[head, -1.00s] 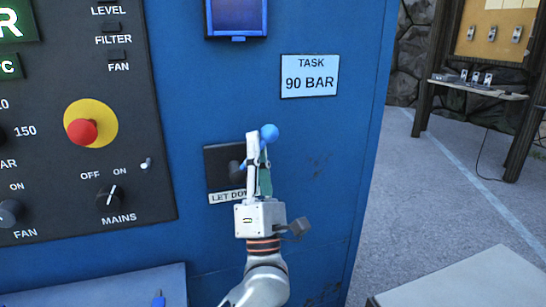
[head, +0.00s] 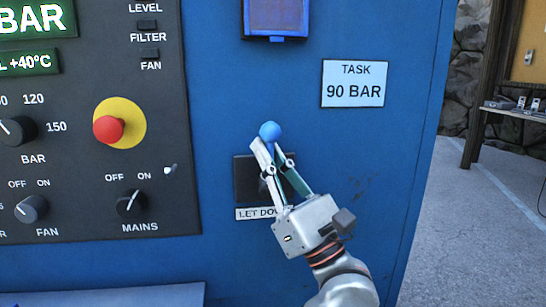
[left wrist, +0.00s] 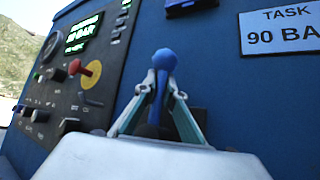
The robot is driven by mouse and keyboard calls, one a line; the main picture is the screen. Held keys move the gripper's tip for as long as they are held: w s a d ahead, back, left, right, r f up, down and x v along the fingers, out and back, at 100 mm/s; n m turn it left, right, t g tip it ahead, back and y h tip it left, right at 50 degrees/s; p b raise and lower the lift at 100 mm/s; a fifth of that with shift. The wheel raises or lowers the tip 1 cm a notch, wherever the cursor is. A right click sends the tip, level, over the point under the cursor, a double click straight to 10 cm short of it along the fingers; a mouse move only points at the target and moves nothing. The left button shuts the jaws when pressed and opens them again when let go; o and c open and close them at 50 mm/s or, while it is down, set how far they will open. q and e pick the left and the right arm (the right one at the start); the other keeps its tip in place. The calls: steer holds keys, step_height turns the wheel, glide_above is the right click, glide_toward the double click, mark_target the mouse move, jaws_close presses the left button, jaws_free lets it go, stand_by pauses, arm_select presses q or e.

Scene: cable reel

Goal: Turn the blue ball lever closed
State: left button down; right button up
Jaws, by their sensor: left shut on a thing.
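The blue ball lever (head: 270,131) is on the blue machine panel, above the "LET DOWN" label (head: 256,213). Its ball points up and the lever stands close to upright in front of a dark plate (head: 243,180). My left gripper (head: 270,150) is shut on the lever just below the ball, reaching in from the lower right. In the left wrist view the ball (left wrist: 165,60) and its blue stem show between the two fingers (left wrist: 160,85). The lever's pivot is mostly hidden behind the fingers. My right gripper is not in view.
A control panel with a red button (head: 108,129) and knobs such as MAINS (head: 131,203) lies to the left. A "TASK 90 BAR" sign (head: 353,83) is at upper right. A ledge (head: 130,295) juts out at lower left. Open floor (head: 480,230) lies to the right.

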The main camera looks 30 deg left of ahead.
mark_target(267, 123)
arm_select(q)
steer(key=shift+s+d+r+n+g, duration=0.15)
steer(key=shift+s+r+n+g, duration=0.1)
steer(key=shift+r+n+g, duration=0.25)
steer(key=shift+r, duration=0.1)
steer(key=c, duration=2.1)
jaws_free()
steer(key=shift+r, duration=0.1)
steer(key=shift+f, duration=0.4)
step_height(267, 123, up, 10)
steer(key=shift+s+f+m+t, duration=0.1)
steer(key=shift+m+t, duration=0.2)
